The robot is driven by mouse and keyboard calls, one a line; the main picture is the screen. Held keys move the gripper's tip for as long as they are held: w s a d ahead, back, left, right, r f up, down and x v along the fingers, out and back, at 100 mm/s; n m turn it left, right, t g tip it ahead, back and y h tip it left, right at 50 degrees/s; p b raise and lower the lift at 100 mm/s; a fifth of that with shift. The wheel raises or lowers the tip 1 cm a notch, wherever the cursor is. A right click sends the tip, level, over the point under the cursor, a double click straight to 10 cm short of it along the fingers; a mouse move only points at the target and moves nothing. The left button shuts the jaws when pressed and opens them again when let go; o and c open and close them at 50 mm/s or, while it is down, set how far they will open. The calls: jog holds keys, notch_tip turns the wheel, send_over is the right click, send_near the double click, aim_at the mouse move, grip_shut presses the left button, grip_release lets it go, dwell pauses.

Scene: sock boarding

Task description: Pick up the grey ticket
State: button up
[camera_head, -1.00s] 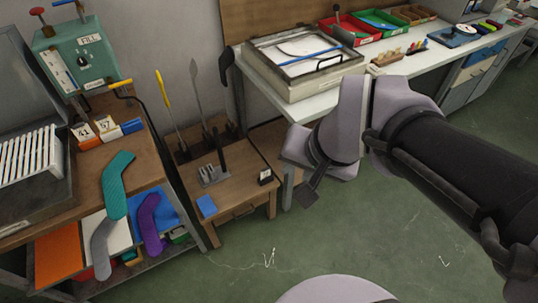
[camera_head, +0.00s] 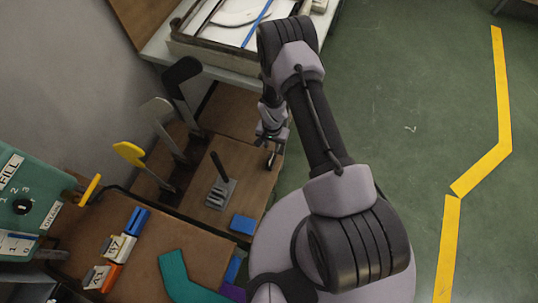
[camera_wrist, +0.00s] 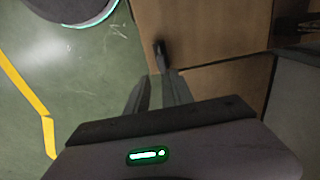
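I cannot pick out a grey ticket for sure in either view. A small dark upright piece (camera_wrist: 160,50) stands at the edge of the wooden bench top (camera_wrist: 205,30) in the wrist view, just beyond my fingertips. If it bears a ticket, its face is turned away or hidden. My gripper (camera_wrist: 157,78) is open, with a narrow gap between its two fingers and nothing visible in it. In the head view my gripper (camera_head: 270,157) is over the right side of the low wooden bench (camera_head: 240,178), partly hidden by my wrist.
A grey slotted block with a dark post (camera_head: 219,190) and a blue pad (camera_head: 242,224) are on the bench. Yellow, grey and black-handled tools (camera_head: 165,140) stand at its left. A teal sock (camera_head: 185,280) lies below. Green floor (camera_head: 400,110) is open at right.

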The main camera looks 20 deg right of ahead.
aim_at(271, 154)
notch_tip(271, 154, down, 11)
jog(key=b, duration=0.4)
jog(key=shift+w+a+b, duration=0.1)
jog(key=shift+b, duration=0.2)
jog(key=shift+r, duration=0.1)
grip_shut()
